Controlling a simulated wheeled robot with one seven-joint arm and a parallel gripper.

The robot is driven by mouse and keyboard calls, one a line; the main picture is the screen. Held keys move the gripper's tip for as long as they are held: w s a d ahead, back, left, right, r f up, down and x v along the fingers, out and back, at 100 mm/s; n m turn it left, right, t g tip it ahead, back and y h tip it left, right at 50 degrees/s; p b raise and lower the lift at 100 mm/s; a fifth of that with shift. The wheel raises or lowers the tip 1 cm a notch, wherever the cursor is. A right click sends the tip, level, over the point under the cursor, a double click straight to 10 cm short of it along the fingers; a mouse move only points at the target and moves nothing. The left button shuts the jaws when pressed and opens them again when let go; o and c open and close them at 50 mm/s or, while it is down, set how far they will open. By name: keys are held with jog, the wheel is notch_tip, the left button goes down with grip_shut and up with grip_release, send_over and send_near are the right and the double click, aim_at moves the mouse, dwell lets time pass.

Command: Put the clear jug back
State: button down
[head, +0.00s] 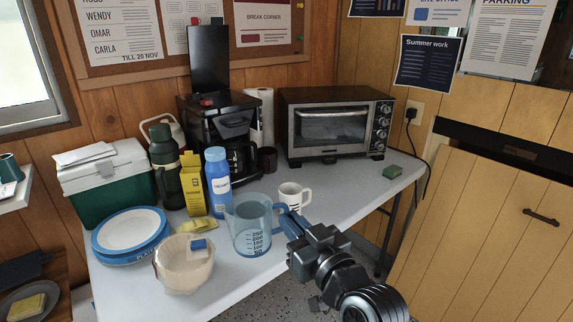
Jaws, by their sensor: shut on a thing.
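The clear jug (250,229) is a see-through bluish measuring jug with dark volume marks and a blue handle. It is upright over the front of the white table, near its front edge; I cannot tell whether its base touches the table. My gripper (291,222) comes in from the lower right and is shut on the jug's handle. The fingertips are partly hidden against the handle. The jug looks empty.
A white mug (293,196) stands close behind the handle. A bowl (184,264), blue-rimmed plates (130,232), a blue bottle (217,182) and a yellow carton (192,184) crowd the left. A coffee maker (222,125) and toaster oven (335,124) stand behind.

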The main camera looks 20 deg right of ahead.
jog(key=s+d+f+h, duration=0.1)
jog(key=s+f, duration=0.2)
jog(key=f, duration=0.5)
jog(key=s+d+f+m, duration=0.1)
jog(key=s+f, duration=0.2)
jog(key=f, duration=0.6)
jog(key=s+d+f+h, duration=0.1)
jog(key=s+f, duration=0.2)
jog(key=f, duration=0.6)
jog(key=shift+s+d+h, duration=0.15)
jog(key=shift+s+h, duration=0.15)
jog(key=shift+s, duration=0.05)
jog(key=shift+w+d+r, duration=0.1)
